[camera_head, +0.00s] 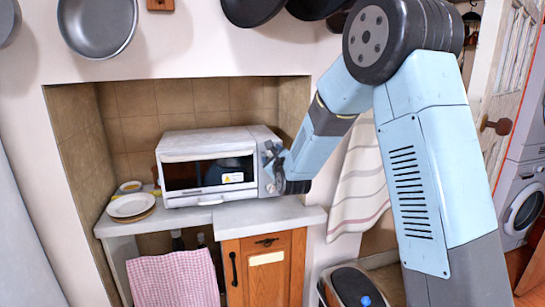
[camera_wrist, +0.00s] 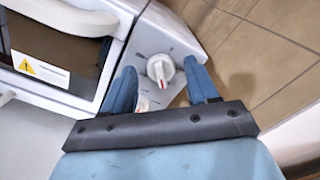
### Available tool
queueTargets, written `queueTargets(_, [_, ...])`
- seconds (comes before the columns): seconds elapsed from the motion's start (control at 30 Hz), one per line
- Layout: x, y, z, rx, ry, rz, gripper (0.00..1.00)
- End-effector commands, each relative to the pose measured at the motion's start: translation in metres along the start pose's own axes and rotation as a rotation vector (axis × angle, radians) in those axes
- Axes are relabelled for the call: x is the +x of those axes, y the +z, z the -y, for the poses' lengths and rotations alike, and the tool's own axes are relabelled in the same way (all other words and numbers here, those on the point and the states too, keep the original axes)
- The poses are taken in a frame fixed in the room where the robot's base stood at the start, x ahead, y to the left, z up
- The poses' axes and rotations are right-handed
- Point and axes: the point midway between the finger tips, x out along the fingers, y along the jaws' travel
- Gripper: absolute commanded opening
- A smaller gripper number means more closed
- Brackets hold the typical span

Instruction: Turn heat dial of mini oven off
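The white mini oven (camera_head: 208,165) stands on the counter in the tiled alcove, its glass door closed. Its control panel on the right side is largely covered by my gripper (camera_head: 272,160) in the head view. In the wrist view a round white dial (camera_wrist: 160,68) with a red mark on its pointer shows on the panel. My gripper (camera_wrist: 160,72) is open, one blue finger on each side of this dial; I cannot tell whether either finger touches it. A second pale, reddish part lower on the panel is partly hidden by the left finger. Which is the heat dial cannot be read.
A yellow warning label (camera_wrist: 40,70) is on the oven door. Stacked plates (camera_head: 131,206) stand left of the oven. The tiled wall (camera_wrist: 265,60) is close on the gripper's right. A striped towel (camera_head: 358,185) hangs right of the alcove.

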Motion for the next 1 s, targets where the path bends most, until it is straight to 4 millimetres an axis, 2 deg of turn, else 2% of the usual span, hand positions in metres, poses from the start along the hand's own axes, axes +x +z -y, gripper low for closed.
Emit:
queueTargets(0.07, [-0.0001, 0.0002, -0.0001, 0.000, 0.000, 0.000, 0.51])
queueTargets(0.57, [-0.0003, 0.0005, -0.0010, 0.000, 0.002, 0.000, 0.04])
queueTargets(0.83, [-0.0004, 0.0006, -0.0017, -0.032, 0.003, 0.001, 0.04])
queueTargets(1.0, [-0.0004, 0.0005, -0.0020, -0.112, 0.003, 0.001, 0.04])
